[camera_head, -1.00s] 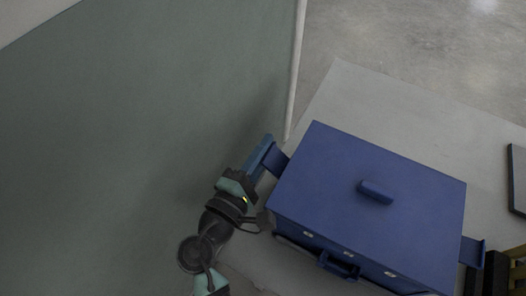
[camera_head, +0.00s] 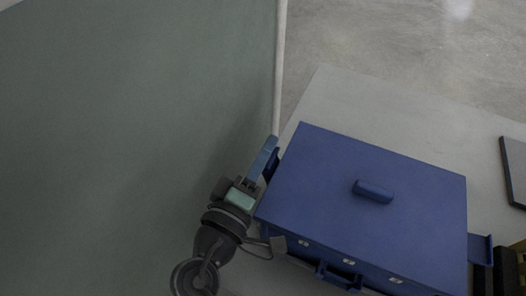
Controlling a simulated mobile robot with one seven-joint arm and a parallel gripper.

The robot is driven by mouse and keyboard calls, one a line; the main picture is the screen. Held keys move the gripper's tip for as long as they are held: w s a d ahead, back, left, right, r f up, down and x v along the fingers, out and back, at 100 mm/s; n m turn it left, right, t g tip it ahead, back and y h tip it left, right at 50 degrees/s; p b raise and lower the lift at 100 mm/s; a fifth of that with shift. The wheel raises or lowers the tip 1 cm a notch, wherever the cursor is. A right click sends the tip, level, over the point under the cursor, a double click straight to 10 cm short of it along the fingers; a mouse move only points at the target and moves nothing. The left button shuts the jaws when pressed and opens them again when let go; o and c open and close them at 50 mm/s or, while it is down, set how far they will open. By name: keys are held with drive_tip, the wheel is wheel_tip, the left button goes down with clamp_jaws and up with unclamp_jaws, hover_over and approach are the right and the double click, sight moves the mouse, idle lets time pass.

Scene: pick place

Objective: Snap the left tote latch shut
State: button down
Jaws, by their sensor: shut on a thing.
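The blue tote (camera_head: 370,195) sits with its lid down, a raised handle on top. Its left latch (camera_head: 264,157) stands upright at the tote's left side, close to the wall, with a lighter blue outer face. My gripper (camera_head: 250,184) is at the near end of this latch and shut on it; the fingertips are mostly hidden. The right latch (camera_head: 480,249) sticks out flat from the tote's right side.
The tote stands on a grey surface (camera_head: 335,100). A dark flat object (camera_head: 515,170) lies at the right edge, with a black and yellow item (camera_head: 510,268) below it. A green-grey panel with a pale edge (camera_head: 279,70) rises at the left.

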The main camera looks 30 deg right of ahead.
idle(0.4)
drive_tip(key=c, duration=0.9)
unclamp_jaws()
drive_tip(key=shift+o, duration=0.2)
drive_tip(key=v, duration=1.3)
